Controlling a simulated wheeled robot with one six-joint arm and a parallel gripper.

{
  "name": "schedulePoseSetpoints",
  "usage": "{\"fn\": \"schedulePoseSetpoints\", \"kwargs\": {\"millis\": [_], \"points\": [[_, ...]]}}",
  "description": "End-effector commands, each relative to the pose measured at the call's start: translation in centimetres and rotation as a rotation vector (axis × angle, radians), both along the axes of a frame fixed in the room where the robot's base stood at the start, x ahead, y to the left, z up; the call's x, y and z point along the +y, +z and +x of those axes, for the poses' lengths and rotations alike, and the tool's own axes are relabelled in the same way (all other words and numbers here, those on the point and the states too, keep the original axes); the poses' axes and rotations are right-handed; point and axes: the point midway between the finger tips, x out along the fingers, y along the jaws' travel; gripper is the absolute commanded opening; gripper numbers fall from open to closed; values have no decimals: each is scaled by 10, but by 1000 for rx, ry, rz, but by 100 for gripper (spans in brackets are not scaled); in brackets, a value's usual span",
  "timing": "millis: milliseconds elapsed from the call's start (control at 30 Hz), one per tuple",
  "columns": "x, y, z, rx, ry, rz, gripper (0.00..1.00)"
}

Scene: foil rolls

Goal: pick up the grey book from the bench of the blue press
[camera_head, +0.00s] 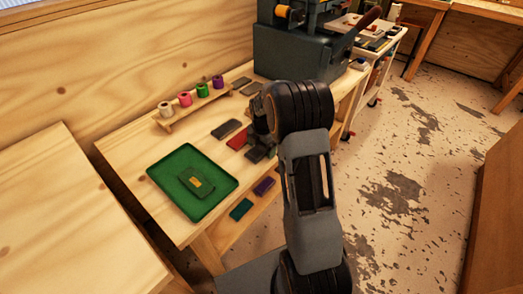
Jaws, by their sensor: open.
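The blue press (290,55) stands at the far end of a wooden bench (150,140). A flat grey book (226,129) lies on the bench, left of my gripper. My gripper (260,148) is over the bench, right of the grey book, pointing down and open. My wrist hides part of it and the bench behind; I see nothing held.
A green tray (158,177) with a green book (198,183) lies on the near bench end. Several coloured foil rolls (185,99) stand on a wooden strip along the back. A teal book (241,208) and a purple book (264,186) lie on a lower shelf.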

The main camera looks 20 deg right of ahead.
Motion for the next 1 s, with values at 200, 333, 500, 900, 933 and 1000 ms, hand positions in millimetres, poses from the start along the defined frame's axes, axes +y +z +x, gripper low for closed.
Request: {"fn": "schedulePoseSetpoints", "kwargs": {"millis": [200, 333, 500, 900, 933, 1000], "points": [[0, 0, 0, 0, 0, 0, 83], [0, 0, 0, 0, 0, 0, 71], [0, 0, 0, 0, 0, 0, 54], [0, 1, 0, 0, 0, 0, 38], [0, 2, 0, 0, 0, 0, 38], [0, 5, 0, -1, 0, -1, 38]]}}
